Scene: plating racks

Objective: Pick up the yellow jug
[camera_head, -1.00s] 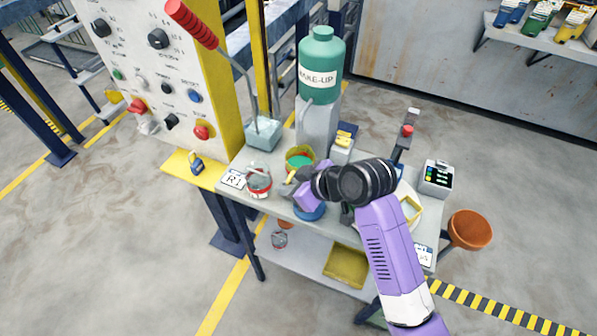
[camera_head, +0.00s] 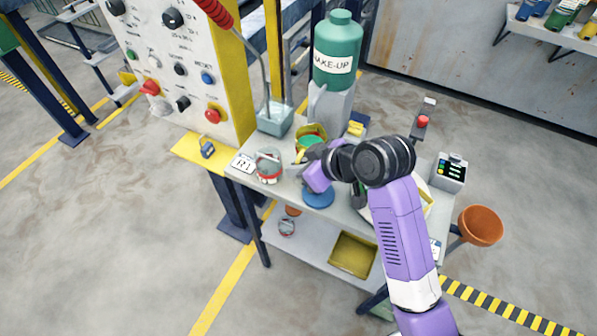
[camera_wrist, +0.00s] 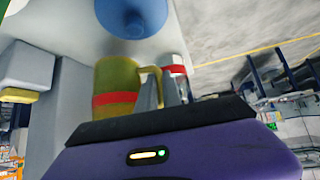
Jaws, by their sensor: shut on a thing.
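The yellow jug (camera_head: 311,131) has a green inside and a red band. In the head view it is at the back of the grey table, partly hidden by my gripper. In the wrist view the jug (camera_wrist: 116,78) shows its side, band and handle. My gripper (camera_wrist: 148,95) is shut on the handle; in the head view my gripper (camera_head: 304,165) reaches it from the front right. The jug looks slightly tilted. I cannot tell clearly whether its base is off the table.
The big green bottle (camera_head: 337,50) on a grey stand is behind. A red-handled lever (camera_head: 244,50) rises at the back left.

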